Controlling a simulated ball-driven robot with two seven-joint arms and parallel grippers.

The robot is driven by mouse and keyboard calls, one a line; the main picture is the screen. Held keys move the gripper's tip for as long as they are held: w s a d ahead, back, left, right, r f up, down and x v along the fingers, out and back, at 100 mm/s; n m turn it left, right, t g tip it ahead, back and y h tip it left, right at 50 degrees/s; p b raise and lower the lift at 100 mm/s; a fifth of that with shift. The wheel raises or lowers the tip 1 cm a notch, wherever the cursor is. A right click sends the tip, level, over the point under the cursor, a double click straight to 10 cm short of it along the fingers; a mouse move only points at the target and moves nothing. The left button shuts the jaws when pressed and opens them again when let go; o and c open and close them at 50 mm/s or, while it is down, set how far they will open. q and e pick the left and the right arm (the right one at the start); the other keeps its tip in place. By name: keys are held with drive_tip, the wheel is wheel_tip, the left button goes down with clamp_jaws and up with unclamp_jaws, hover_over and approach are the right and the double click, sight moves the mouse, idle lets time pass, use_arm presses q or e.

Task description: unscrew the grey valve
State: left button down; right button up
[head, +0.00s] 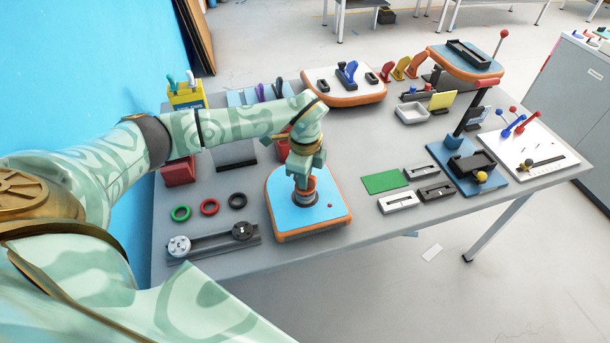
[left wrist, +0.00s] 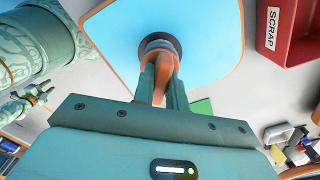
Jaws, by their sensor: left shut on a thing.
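The blue board with an orange rim (head: 283,200) lies near the table's front edge; its blue face (left wrist: 195,25) fills the top of the left wrist view. The grey valve (left wrist: 158,41) stands on it, a round dark grey piece mostly covered by my fingers. My left gripper (head: 305,188) points down onto the valve and is shut on it. Orange parts show at the fingertips and partly hide the grip. I cannot tell how far the valve is turned. In the left wrist view, my left gripper (left wrist: 160,65) reaches the valve's middle.
Green, red and black rings (head: 209,207) and a grey rail (head: 213,242) lie left of the board. A green pad (head: 386,182) and grey slotted blocks lie right. A red SCRAP bin (left wrist: 288,30) shows in the left wrist view. A white-topped board (head: 328,79) stands behind.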

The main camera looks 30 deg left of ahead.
use_arm(q)
drive_tip(key=shift+n+p, duration=0.4)
drive_tip(key=shift+n, duration=0.3)
drive_tip(key=shift+n+p, duration=0.35)
drive_tip(key=shift+n, duration=0.55)
drive_tip(key=shift+f, duration=0.1)
drive_tip(key=shift+s+n+p, duration=0.1)
drive_tip(key=shift+n+p, duration=0.55)
drive_tip(key=shift+n, duration=1.15)
drive_tip(key=shift+p, duration=0.3)
